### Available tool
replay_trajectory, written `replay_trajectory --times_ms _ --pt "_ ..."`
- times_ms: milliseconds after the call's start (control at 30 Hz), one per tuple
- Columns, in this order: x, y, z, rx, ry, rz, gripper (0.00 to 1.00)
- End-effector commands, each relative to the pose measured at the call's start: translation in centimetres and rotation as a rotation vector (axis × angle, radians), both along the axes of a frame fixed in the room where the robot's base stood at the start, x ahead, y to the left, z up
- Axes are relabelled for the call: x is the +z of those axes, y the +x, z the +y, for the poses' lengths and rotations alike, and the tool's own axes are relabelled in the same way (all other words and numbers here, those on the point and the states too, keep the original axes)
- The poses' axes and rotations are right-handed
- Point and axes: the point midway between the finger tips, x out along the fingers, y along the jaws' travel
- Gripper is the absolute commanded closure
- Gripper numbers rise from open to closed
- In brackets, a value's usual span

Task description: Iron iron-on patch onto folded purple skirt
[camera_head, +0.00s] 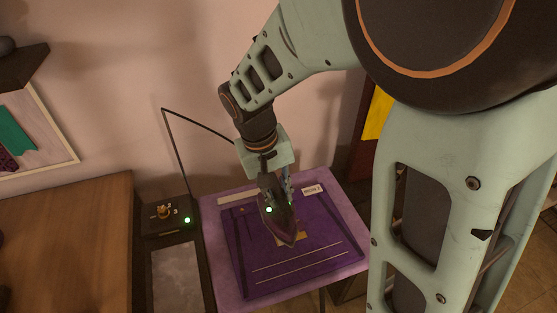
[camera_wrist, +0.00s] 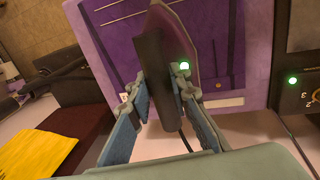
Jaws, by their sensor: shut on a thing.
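The folded purple skirt (camera_head: 262,262) lies flat on a small lilac-topped table (camera_head: 225,298) in the head view, and it also shows in the wrist view (camera_wrist: 115,55). A dark purple iron (camera_head: 280,222) with a lit green light is over the skirt's middle. My gripper (camera_head: 275,188) is shut on the iron's dark handle (camera_wrist: 155,75), with a finger on each side. A tan patch (camera_head: 296,237) shows partly beside and under the iron. I cannot tell whether the iron's sole touches it.
Left of the table is a dark stand (camera_head: 168,229) with a dial and green light. A thin bent rod (camera_head: 178,150) rises behind it. A wooden surface (camera_head: 75,240) lies further left. A small label (camera_head: 312,190) is at the table's back edge. A yellow cloth (camera_wrist: 38,150) shows in the wrist view.

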Motion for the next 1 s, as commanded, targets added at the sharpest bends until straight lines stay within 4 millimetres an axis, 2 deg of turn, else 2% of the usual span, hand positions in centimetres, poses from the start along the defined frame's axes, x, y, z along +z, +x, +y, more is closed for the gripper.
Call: replay_trajectory --times_ms 567,1000 --pt "-0.2 -0.3 0.2 0.002 0.002 -0.002 1.0" --pt "-3.5 -0.3 0.2 0.001 0.001 -0.001 1.0"
